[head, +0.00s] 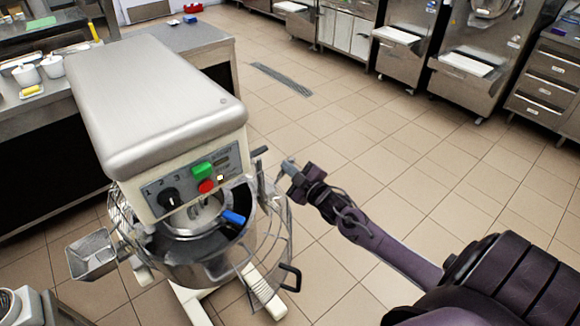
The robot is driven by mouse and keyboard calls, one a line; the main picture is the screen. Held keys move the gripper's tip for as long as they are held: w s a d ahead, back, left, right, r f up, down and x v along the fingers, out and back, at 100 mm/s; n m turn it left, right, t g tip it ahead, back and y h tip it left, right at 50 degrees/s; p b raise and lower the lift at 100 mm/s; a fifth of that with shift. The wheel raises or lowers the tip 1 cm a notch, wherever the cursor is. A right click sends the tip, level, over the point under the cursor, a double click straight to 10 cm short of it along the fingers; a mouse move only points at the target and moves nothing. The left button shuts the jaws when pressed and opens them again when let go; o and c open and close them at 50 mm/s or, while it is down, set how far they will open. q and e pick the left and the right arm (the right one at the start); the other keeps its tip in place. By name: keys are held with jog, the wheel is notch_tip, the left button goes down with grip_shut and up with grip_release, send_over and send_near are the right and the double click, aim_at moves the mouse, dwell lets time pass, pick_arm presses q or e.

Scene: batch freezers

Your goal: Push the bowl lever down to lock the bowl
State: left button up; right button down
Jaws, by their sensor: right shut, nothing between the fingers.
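A mixer (150,95) with a pale metal top stands left of centre, and its steel bowl (205,268) sits below the head inside a wire guard. A short dark lever handle (260,151) sticks out at the mixer's right side; I cannot tell for sure that it is the bowl lever. A black loop handle (292,278) shows lower, at the bowl's right. My right gripper (287,166) is shut and empty, just right of and slightly below the dark handle, with a small gap in the picture. My left gripper is not in view.
A front panel (195,182) carries a green and a red button and a dial. A metal chute (92,254) juts out at the mixer's left. A counter (185,38) stands behind. Tiled floor (350,130) is clear to the right, with steel machines (480,60) at the back.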

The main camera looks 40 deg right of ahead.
jog(key=shift+w+d+f, duration=0.1)
jog(key=shift+d+f, duration=0.1)
jog(key=shift+f, duration=0.05)
jog(key=shift+d+f+m, duration=0.25)
jog(key=shift+d+m, duration=0.1)
jog(key=shift+m, duration=0.25)
jog(key=d+f+m+b, duration=0.3)
jog(key=f+m, duration=0.4)
jog(key=m, duration=0.2)
jog(key=shift+w+d+y+b, duration=0.15)
jog(key=shift+d+y+b, duration=0.15)
jog(key=shift+b, duration=0.1)
dwell(0.4)
jog(key=shift+f, duration=0.1)
dwell(0.4)
